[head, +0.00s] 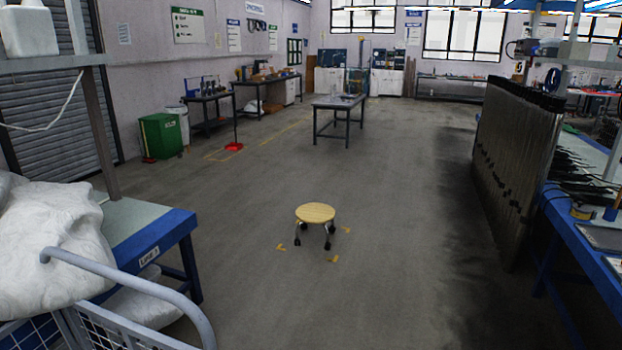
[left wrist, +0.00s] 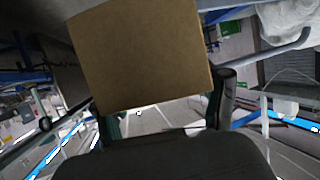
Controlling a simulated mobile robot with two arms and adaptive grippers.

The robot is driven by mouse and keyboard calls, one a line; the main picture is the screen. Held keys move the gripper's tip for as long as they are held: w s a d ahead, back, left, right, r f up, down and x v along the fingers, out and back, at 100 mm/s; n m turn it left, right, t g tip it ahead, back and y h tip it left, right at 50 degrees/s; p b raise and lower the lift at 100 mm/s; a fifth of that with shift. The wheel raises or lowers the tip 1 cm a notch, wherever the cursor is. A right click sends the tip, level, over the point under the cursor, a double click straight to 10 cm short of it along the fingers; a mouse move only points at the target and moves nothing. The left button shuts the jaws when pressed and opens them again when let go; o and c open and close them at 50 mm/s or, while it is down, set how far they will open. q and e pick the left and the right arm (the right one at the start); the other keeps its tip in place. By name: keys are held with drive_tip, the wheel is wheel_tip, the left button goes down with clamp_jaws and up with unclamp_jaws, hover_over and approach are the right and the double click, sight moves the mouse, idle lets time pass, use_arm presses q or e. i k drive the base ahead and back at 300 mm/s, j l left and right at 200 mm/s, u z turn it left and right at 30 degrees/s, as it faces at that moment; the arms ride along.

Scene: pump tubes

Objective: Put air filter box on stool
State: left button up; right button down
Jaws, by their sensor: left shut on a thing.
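The stool (head: 315,213) stands on the floor in the middle of the head view. It has a round light-wood seat and dark castors, and its seat is bare. The air filter box is a plain brown cardboard box (left wrist: 143,52) filling the upper middle of the left wrist view. My left gripper (left wrist: 163,108) is shut on this box, with one dark finger at each side of it. The box and my left gripper do not show in the head view. My right gripper is in neither view.
Yellow floor marks surround the stool, with open floor around it. A cart with a grey handle (head: 130,282) and white sacks (head: 45,240) is at the near left beside a blue-edged table (head: 150,235). A tall dark panel (head: 512,165) and blue bench stand at right.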

sight(316, 211)
drive_tip(key=i+l+z, duration=0.15)
drive_tip(key=i+l, duration=0.15)
drive_tip(key=i, duration=0.15)
drive_tip(key=i+l+z, duration=0.2)
drive_tip(key=i, duration=0.3)
drive_tip(key=i+l+z, duration=0.15)
drive_tip(key=i, duration=0.35)
drive_tip(key=i+l+z, duration=0.15)
drive_tip(key=i, duration=0.35)
drive_tip(key=i+u, duration=0.1)
drive_tip(key=i, duration=0.5)
drive_tip(key=i+u, duration=0.15)
drive_tip(key=i, duration=0.4)
drive_tip(key=i+l+u, duration=0.1)
drive_tip(key=i, duration=0.45)
drive_tip(key=i+l+u, duration=0.15)
drive_tip(key=i, duration=0.45)
drive_tip(key=i+u, duration=0.25)
drive_tip(key=i, duration=0.3)
drive_tip(key=i+u, duration=0.25)
drive_tip(key=i, duration=0.3)
drive_tip(key=i+l+u, duration=0.25)
drive_tip(key=i, duration=0.3)
